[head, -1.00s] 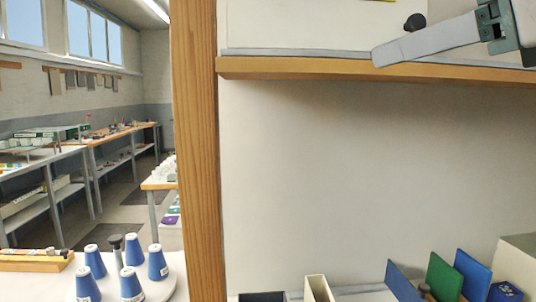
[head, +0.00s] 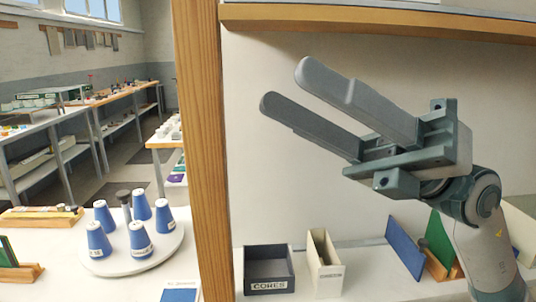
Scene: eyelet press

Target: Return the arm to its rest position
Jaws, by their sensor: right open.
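My right gripper (head: 290,88) is raised in the right half of the head view, in front of the pale back panel. Its two long grey fingers point up and to the left and stand apart, with nothing between them. My right arm (head: 485,245) comes up from the lower right corner and hides part of the shelf behind it. My left gripper does not show.
A wooden post (head: 207,150) and a wooden shelf edge (head: 370,20) frame the panel. Below stand a dark bin marked CORES (head: 268,285), a cream holder (head: 324,265) and blue (head: 404,246) and green boards. Left, several blue cones stand on a round white tray (head: 130,268).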

